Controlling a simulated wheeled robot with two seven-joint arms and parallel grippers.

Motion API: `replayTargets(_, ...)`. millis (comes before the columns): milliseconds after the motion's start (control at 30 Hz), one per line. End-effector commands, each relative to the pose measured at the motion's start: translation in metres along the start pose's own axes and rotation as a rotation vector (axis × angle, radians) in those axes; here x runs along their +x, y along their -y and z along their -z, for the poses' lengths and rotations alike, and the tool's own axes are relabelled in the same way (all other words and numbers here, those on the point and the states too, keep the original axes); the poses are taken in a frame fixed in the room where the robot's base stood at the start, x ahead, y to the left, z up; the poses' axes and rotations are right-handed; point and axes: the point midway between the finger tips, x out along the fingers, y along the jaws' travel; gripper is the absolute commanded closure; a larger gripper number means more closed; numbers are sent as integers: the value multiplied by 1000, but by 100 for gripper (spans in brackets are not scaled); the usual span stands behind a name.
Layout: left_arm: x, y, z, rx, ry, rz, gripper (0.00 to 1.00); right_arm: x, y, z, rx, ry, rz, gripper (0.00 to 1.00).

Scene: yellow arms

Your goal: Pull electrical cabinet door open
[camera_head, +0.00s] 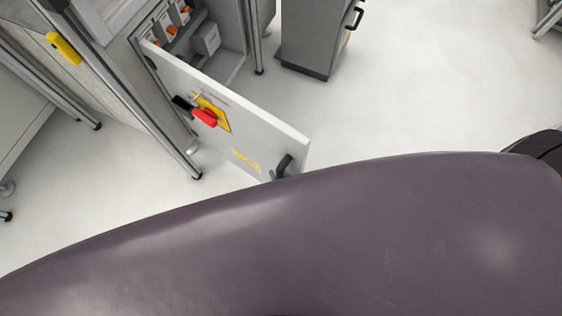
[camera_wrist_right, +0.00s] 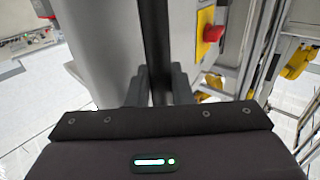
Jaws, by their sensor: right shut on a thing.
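The electrical cabinet door (camera_head: 240,118) is a light grey panel standing open, swung out from the cabinet (camera_head: 232,62), whose inside shows. The door carries a red rotary switch on a yellow plate (camera_head: 215,108). A black handle (camera_head: 284,165) sits near its free edge. In the right wrist view the handle (camera_wrist_right: 155,40) is a dark upright bar, with my right gripper (camera_wrist_right: 158,88) shut on it, one finger on each side. In the head view my large dark arm link hides this gripper. My left gripper is not in view.
A grey drawer unit (camera_head: 308,40) with a black handle stands beyond the cabinet. Metal frame legs (camera_head: 150,118) stand left of the door. Pale floor (camera_head: 430,90) is clear to the right of the door.

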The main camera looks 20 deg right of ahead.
Motion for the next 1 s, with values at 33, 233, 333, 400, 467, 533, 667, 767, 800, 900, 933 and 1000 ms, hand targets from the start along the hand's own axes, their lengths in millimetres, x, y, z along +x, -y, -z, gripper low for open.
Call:
replayTargets(33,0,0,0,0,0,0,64,2,2,1,4,-3,3,76)
replayTargets(233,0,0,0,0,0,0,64,1,1,1,3,-2,1,60)
replayTargets(333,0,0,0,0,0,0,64,1,1,0,2,-1,1,60)
replayTargets(400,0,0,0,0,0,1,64,1,0,0,2,-1,1,60)
replayTargets(467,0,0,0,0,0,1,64,-1,0,0,2,0,1,60)
replayTargets(533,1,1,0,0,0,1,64,-7,0,0,2,0,1,60)
replayTargets(667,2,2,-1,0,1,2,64,-27,1,-1,2,3,2,60)
replayTargets(767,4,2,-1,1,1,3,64,-45,1,-1,2,2,2,60)
replayTargets(800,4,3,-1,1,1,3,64,-52,1,-1,2,2,3,60)
replayTargets(900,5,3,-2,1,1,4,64,-65,1,-1,3,1,2,60)
replayTargets(933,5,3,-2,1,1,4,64,-68,1,-1,3,0,2,60)
replayTargets(1000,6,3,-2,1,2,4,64,-73,1,0,3,-1,2,60)
